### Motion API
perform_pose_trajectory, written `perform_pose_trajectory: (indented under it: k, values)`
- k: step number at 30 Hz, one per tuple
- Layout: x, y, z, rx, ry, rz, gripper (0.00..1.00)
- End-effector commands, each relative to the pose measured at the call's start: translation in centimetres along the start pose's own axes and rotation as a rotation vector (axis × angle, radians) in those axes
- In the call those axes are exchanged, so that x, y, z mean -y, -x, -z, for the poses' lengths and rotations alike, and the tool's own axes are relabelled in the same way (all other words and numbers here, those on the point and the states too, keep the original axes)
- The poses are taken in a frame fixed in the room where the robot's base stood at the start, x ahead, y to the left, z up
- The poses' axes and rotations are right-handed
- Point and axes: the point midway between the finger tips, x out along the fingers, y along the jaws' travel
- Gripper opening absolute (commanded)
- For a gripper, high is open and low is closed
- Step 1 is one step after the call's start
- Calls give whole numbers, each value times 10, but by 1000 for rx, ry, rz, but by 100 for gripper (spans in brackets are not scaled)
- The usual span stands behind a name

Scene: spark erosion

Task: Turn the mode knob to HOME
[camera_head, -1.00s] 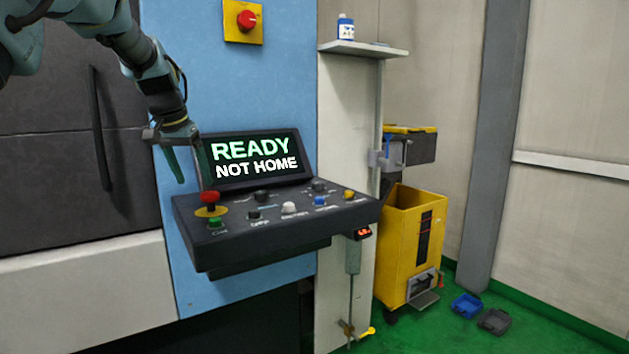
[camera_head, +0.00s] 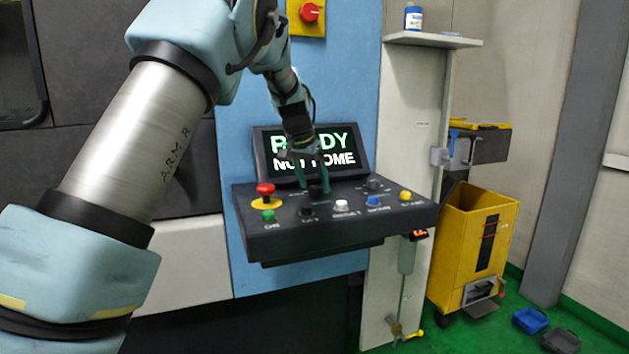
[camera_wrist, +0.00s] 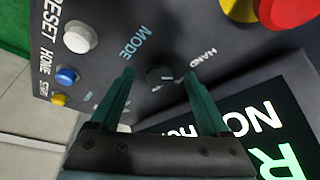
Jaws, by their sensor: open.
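The mode knob is a small dark round knob on the sloped console; in the wrist view the mode knob (camera_wrist: 160,75) sits beside the printed word MODE, with HAND printed on its other side. I cannot read where its pointer is set. My gripper (camera_wrist: 160,71) is open, its two green fingers on either side of the knob with gaps showing; contact is not visible. In the head view my gripper (camera_head: 312,188) points down at the console, partly covering the screen (camera_head: 345,150), which reads READY and NOT HOME.
The console (camera_head: 330,225) carries a red emergency button (camera_head: 265,190) at left. A green button (camera_head: 268,215), black button (camera_head: 306,211), white button (camera_head: 341,206), blue button (camera_head: 372,201) and yellow button (camera_head: 405,195) line its front. Another dark knob (camera_head: 375,183) stands to the right.

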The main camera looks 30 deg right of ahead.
Motion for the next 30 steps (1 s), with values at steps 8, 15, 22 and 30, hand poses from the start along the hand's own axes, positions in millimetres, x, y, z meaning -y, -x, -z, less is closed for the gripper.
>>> perform_pose_trajectory:
  k: [8, 15, 22, 30]
  values:
    - [0, -9, 0, 0, 0, 1, 80]
    - [0, -9, 0, 0, 0, 1, 68]
    - [0, -9, 0, 0, 0, 1, 42]
    - [0, -9, 0, 0, 0, 1, 12]
